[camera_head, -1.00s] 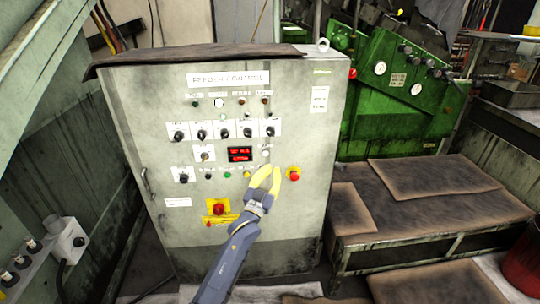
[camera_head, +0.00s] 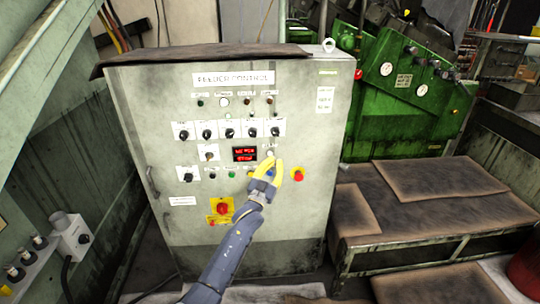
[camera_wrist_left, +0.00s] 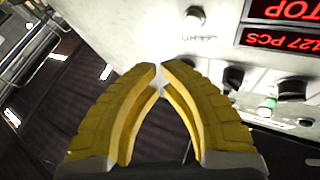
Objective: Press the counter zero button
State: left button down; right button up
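The counter zero button is a small white round button (camera_head: 269,154) on the feeder control panel, right of the red display (camera_head: 245,154). In the left wrist view the white button (camera_wrist_left: 193,18) shows above the fingertips, with a partly readable label beside it. My left gripper (camera_head: 277,161) is just below the button in the head view. In the wrist view its yellow fingertips (camera_wrist_left: 159,66) are brought together with nothing between them. A gap to the button shows there; contact is not visible. My right gripper is in neither view.
The grey control cabinet (camera_head: 150,110) carries several knobs and lamps. A red switch on a yellow plate (camera_head: 222,208) is lower down. A green machine (camera_head: 400,110) and a low bench (camera_head: 400,225) stand right.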

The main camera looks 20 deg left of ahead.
pick_arm(q)
jog(key=shift+w+a, duration=0.25)
jog(key=shift+w, duration=0.4)
jog(key=shift+w+a, duration=0.3)
jog(key=shift+w, duration=0.35)
jog(key=shift+w+a, duration=0.25)
jog(key=shift+w, duration=0.4)
jog(key=shift+w+a, duration=0.3)
jog(key=shift+w, duration=0.5)
dwell(1.1)
jog(key=shift+s, duration=0.15)
jog(key=shift+s+d, duration=0.3)
jog(key=shift+s, duration=0.35)
jog(key=shift+s, duration=0.1)
jog(key=shift+s+d, duration=0.3)
jog(key=shift+s, duration=0.45)
jog(key=shift+s+d, duration=0.3)
jog(key=shift+s, duration=0.45)
jog(key=shift+s+d, duration=0.3)
jog(key=shift+s, duration=0.45)
